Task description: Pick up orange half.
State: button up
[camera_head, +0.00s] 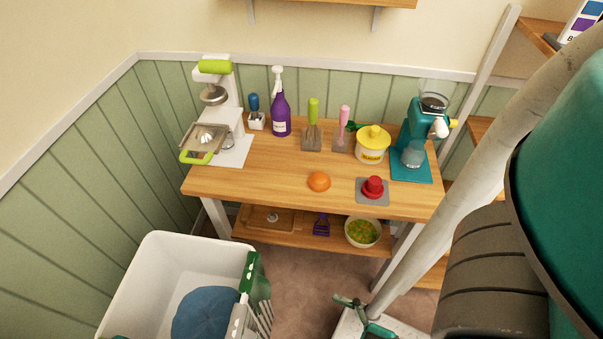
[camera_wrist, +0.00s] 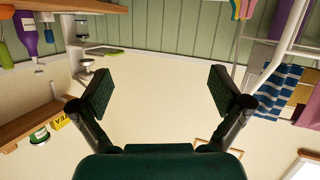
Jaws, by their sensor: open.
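The orange half (camera_head: 318,181) sits near the front edge of the wooden table (camera_head: 258,183), with its rounded orange side showing. Its cut face is not visible. My gripper (camera_wrist: 161,91) shows in the wrist view with its two dark fingers spread wide and nothing between them. The wrist view looks upside down toward wall and furniture, and I do not see the orange half in it. My gripper's fingers do not show in the head view, so its distance from the orange half is not clear.
Right of the orange half is a red object (camera_head: 374,187) on a grey mat. Behind it stand a yellow-lidded jar (camera_head: 373,144), a purple bottle (camera_head: 281,115) and a teal machine (camera_head: 413,140). The table left of it is clear. A white bin (camera_head: 160,285) stands in front left.

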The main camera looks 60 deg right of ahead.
jog(key=w+d+f+n+g+h, duration=0.1)
jog(key=w+d+f+n+h, duration=0.2)
jog(key=w+n, duration=0.35)
jog(key=n+g+h, duration=0.7)
jog(key=n+h, duration=0.1)
jog(key=n, duration=0.9)
send_near(320, 185)
jog(key=x, duration=0.5)
jog(key=shift+s+d+f, duration=0.1)
jog(key=shift+s+d, duration=0.05)
jog(key=shift+s, duration=0.05)
jog(key=shift+x, duration=2.8)
jog(key=shift+w, duration=0.15)
jog(key=shift+c, duration=0.3)
jog(key=c, duration=1.2)
